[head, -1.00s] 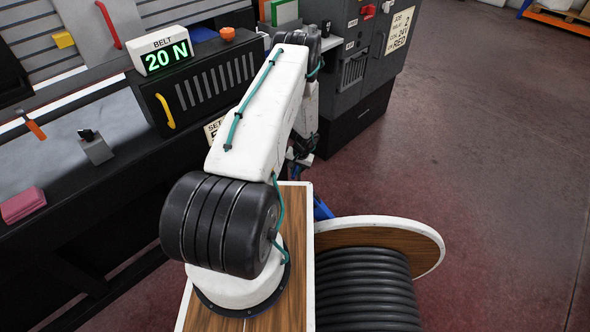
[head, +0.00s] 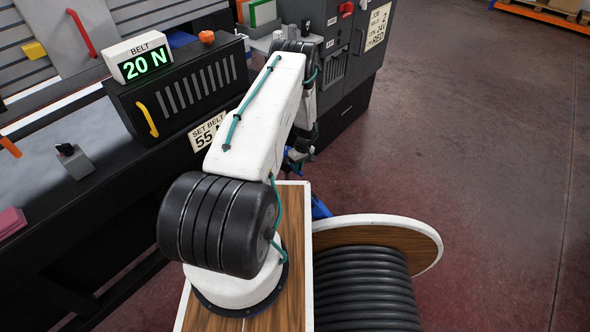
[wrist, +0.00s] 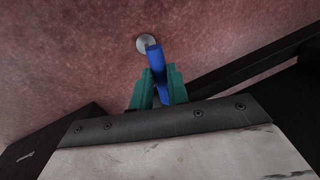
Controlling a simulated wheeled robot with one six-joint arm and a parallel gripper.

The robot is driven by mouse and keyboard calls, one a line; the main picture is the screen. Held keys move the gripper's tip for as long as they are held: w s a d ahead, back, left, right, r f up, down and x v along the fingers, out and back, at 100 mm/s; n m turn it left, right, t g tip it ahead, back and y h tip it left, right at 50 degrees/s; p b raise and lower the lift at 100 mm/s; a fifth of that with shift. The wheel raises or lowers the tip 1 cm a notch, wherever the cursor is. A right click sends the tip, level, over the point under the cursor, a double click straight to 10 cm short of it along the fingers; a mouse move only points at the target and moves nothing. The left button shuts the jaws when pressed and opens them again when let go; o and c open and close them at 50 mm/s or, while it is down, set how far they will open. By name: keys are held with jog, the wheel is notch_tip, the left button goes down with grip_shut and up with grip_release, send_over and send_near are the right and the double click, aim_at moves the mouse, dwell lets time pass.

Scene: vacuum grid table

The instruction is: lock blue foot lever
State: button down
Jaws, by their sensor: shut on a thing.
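The blue foot lever (wrist: 156,62) shows in the wrist view as a blue bar with its far end beside a round pale metal disc (wrist: 147,43) over the red floor. My gripper (wrist: 159,82) has teal fingers, one on each side of the bar, and is shut on it. In the head view my arm hides most of the gripper; only a small blue patch shows by the wrist. Whether the lever is locked cannot be told.
A belt display (head: 145,62) reads 20 N on the dark bench unit (head: 185,90), above a "SET BELT 55" sign (head: 207,132). A grey cabinet (head: 345,60) stands beyond my arm. The red floor (head: 470,130) at right is clear.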

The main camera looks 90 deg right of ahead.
jog(key=shift+s+d+n, duration=0.45)
jog(key=shift+d+n, duration=0.1)
jog(key=shift+n, duration=0.45)
jog(key=shift+d, duration=0.1)
jog(key=c, duration=1.3)
grip_release()
jog(key=shift+s, duration=0.1)
jog(key=shift+c, duration=0.2)
jog(key=shift+r, duration=0.15)
notch_tip(320, 180, up, 7)
jog(key=d, duration=0.1)
jog(key=shift+s+r, duration=0.2)
jog(key=shift+s, duration=0.25)
jog(key=shift+d, duration=0.1)
